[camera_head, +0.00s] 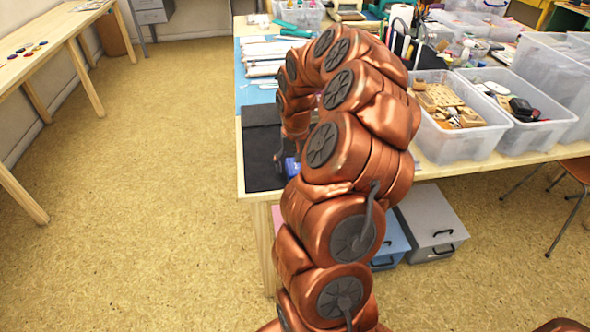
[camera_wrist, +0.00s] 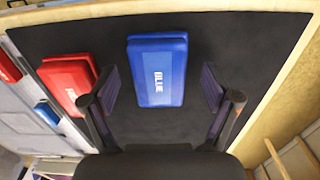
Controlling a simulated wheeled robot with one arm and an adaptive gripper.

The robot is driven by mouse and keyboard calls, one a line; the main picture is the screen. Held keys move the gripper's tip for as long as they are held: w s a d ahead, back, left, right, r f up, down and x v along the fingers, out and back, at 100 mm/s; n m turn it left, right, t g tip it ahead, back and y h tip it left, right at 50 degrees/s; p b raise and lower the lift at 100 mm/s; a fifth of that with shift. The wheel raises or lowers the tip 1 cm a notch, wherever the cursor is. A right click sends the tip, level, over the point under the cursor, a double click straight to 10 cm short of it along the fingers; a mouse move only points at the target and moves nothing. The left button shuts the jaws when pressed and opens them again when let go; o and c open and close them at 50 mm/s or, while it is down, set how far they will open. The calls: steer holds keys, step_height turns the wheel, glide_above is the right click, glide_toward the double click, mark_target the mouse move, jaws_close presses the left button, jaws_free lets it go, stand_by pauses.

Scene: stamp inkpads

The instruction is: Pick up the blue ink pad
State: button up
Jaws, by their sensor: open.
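The blue ink pad (camera_wrist: 158,68) is a blue box with white lettering that reads "BLUE". It lies on a black mat (camera_wrist: 210,28) in the wrist view. My gripper (camera_wrist: 160,88) is open, with one finger on each side of the pad's near part and gaps between the fingers and the pad. I cannot tell how high the fingers are above the mat. In the head view a small bit of blue (camera_head: 292,167) shows beside my arm on the mat's near corner; my arm hides the gripper there.
A red ink pad (camera_wrist: 68,80) lies left of the blue one, close to my left finger. More red and blue items lie further left in the wrist view. The wooden table edge (camera_wrist: 285,75) runs along the right. Clear plastic bins (camera_head: 520,120) stand on the table's right.

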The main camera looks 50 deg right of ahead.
steer(key=shift+f, duration=0.1)
steer(key=shift+c, duration=0.4)
steer(key=c, duration=1.2)
